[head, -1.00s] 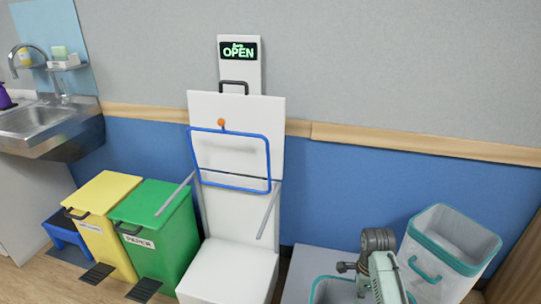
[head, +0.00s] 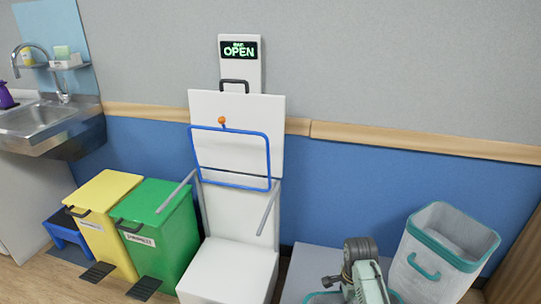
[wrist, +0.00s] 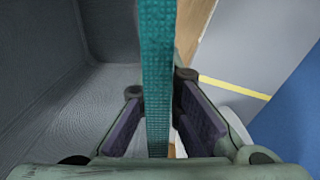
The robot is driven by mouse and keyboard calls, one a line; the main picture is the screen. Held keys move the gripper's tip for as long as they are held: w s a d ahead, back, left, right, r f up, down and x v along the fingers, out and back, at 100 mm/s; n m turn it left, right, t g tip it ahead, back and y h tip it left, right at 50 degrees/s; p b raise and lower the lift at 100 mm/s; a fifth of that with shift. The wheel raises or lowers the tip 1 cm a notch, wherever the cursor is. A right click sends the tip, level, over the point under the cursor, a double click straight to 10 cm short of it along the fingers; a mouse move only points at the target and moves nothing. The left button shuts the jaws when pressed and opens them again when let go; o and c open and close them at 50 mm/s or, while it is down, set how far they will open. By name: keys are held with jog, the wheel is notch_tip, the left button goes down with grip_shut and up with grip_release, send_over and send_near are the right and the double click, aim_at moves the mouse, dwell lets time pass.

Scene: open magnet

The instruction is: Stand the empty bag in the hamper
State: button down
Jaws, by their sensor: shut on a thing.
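In the wrist view my gripper (wrist: 159,86) is shut on the teal rim band of a grey bag (wrist: 65,105), whose visible inside looks bare. In the head view only a bit of a teal rim (head: 318,296) shows at the bottom edge beside my arm; my fingers are hidden there. A white unit with a raised back panel (head: 240,140), which looks like the hamper, stands against the wall in the middle. A blue hoop (head: 268,160) is tilted up against its panel by an orange knob (head: 222,121). The inside of its white base (head: 228,272) cannot be seen.
Another grey container with a teal rim and handle (head: 428,262) stands at the right. A green bin (head: 160,225) and a yellow bin (head: 104,205) with pedals stand left of the white unit. A sink (head: 40,118) is at far left. A grey surface (head: 312,262) lies right of the unit.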

jog(key=s+a+f+n+b, duration=0.1)
jog(key=a+f+n+b, duration=0.2)
jog(key=a+f+n, duration=0.4)
jog(key=s+a+f+n+b, duration=0.2)
jog(key=a+f+n, duration=0.6)
jog(key=a, duration=0.7)
jog(key=n, duration=0.2)
jog(key=shift+a+f+n+b, duration=0.25)
jog(key=shift+f+n+b, duration=0.05)
jog(key=shift+n+b, duration=0.1)
jog(key=shift+a+f, duration=0.1)
jog(key=shift+a, duration=0.1)
jog(key=shift+s, duration=0.1)
